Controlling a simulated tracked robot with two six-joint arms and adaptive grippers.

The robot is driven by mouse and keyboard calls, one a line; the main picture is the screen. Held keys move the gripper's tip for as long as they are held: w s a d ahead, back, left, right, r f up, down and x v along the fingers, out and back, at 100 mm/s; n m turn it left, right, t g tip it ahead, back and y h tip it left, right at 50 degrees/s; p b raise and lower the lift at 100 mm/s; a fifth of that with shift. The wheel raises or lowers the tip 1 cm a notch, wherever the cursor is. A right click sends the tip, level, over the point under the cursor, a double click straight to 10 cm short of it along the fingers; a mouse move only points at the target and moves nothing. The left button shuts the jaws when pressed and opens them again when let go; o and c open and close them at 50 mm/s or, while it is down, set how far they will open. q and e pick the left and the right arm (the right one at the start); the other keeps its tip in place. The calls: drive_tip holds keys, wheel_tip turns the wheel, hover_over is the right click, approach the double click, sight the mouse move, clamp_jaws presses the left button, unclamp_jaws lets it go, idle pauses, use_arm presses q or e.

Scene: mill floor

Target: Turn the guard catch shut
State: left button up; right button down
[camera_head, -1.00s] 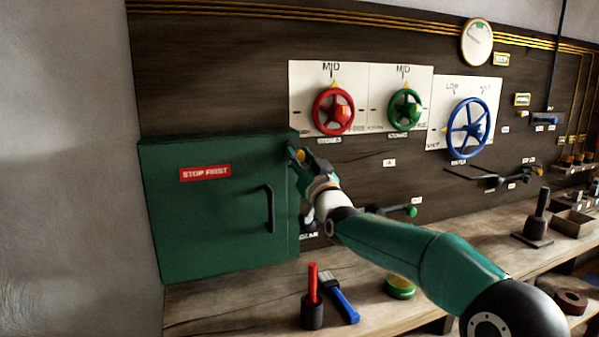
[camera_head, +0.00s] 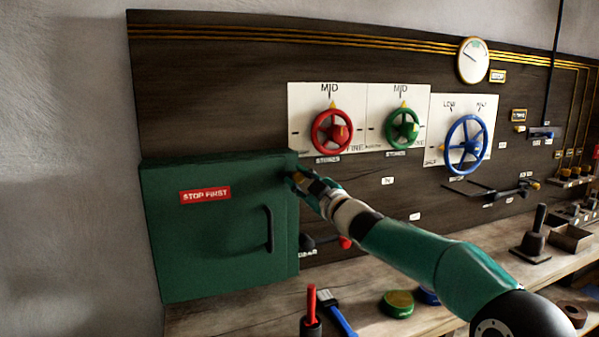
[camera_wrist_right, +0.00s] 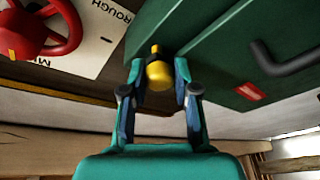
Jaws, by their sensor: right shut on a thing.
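The guard is a dark green box door (camera_head: 225,265) with a red STOP FIRST label and a dark bar handle (camera_head: 269,229), at the left of the head view. It looks closed. My right gripper (camera_head: 295,178) is at the guard's upper right edge. In the right wrist view, its two fingers are shut on the guard catch, a yellow knob (camera_wrist_right: 159,75) beside the green guard (camera_wrist_right: 215,45). The fingers hide part of the catch in the head view, and I cannot tell its exact angle. My left gripper is not in view.
Red (camera_head: 332,131), green (camera_head: 402,129) and blue (camera_head: 466,144) handwheels are on the wall above my right arm. A red-knobbed lever (camera_head: 345,242) sits below my wrist. A brush (camera_head: 338,312), a red-handled tool (camera_head: 311,305) and a round tin (camera_head: 397,304) are on the bench.

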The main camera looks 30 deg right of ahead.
drive_tip(key=shift+r+n, duration=0.4)
drive_tip(key=shift+n, duration=0.2)
drive_tip(key=c, duration=1.2)
unclamp_jaws()
drive_tip(key=shift+o, duration=1.3)
drive_tip(key=shift+f, duration=0.1)
drive_tip(key=shift+o, duration=0.2)
drive_tip(key=shift+w+a+f, duration=0.1)
drive_tip(key=shift+w+f, duration=0.05)
drive_tip(key=shift+w, duration=0.05)
drive_tip(key=shift+s, duration=0.1)
